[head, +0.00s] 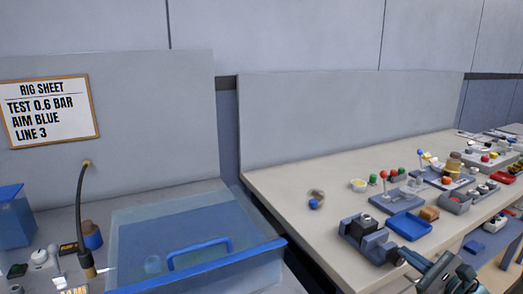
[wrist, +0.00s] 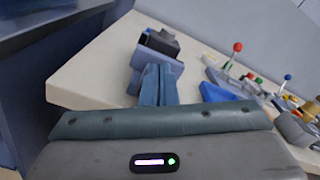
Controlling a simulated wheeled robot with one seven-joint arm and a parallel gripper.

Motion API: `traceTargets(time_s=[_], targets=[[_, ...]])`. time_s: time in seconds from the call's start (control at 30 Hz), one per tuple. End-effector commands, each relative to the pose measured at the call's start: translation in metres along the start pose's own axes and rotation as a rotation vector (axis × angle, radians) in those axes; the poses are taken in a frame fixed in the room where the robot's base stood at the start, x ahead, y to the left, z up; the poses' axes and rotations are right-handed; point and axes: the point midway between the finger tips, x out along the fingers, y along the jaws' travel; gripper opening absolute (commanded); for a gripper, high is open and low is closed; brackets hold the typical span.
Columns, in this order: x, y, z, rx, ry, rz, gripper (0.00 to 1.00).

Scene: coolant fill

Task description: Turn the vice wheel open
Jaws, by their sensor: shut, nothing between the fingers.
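A grey-blue vice (head: 362,238) with a dark block in its jaws stands near the front edge of the right bench. In the wrist view, the vice (wrist: 157,52) is straight ahead of my fingertips. I cannot make out its wheel for certain in either view.
A blue tray (head: 410,226) lies right of the vice, with red-knobbed levers (head: 384,177) behind it. A small ring-like item with a blue part (head: 315,200) lies at the back left on clear bench. A clear blue-rimmed tank (head: 195,250) stands on the left bench.

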Motion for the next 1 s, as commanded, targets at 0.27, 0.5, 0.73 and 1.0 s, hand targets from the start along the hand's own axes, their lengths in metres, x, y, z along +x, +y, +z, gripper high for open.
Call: traceTargets(time_s=[0.27,0.5,0.73,1.0], targets=[[0.0061,0.0002,0.0001,0.001,0.0,0.001,0.0],[0.0057,0.0001,-0.0002,0.001,0.0,0.0,0.0],[0.0056,0.0006,-0.0026,0.001,0.0,0.0,0.0],[0.0054,0.0009,-0.0051,0.001,0.001,0.0,0.0]])
